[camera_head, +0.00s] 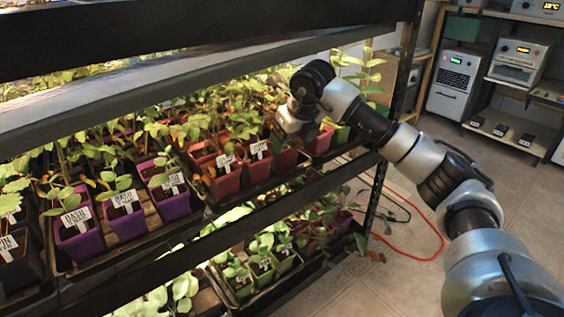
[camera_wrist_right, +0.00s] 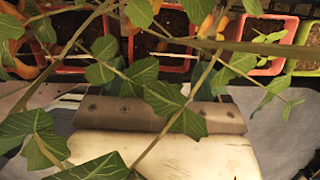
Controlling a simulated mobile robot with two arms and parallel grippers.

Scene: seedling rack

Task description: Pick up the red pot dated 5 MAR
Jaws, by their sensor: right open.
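Several red pots with seedlings stand in a tray on the upper rack shelf. One red pot (camera_head: 223,186) at the front has a white label (camera_head: 224,160), and another red pot (camera_head: 259,169) beside it has a label (camera_head: 258,147). The dates are too small to read, so I cannot tell which is 5 MAR. My right gripper (camera_head: 284,136) is open among the leaves above the right-hand red pots; its fingertips are partly hidden. In the right wrist view, red pots (camera_wrist_right: 172,66) line the top edge, behind stems and leaves. My left gripper is not in view.
Purple pots (camera_head: 82,243) with labels stand left on the same shelf. A green pot (camera_wrist_right: 307,38) stands beside the red ones. The shelf above (camera_head: 180,72) and the rack post (camera_head: 403,70) bound the space. Small pots (camera_head: 262,275) fill the lower shelf. Floor at right is open.

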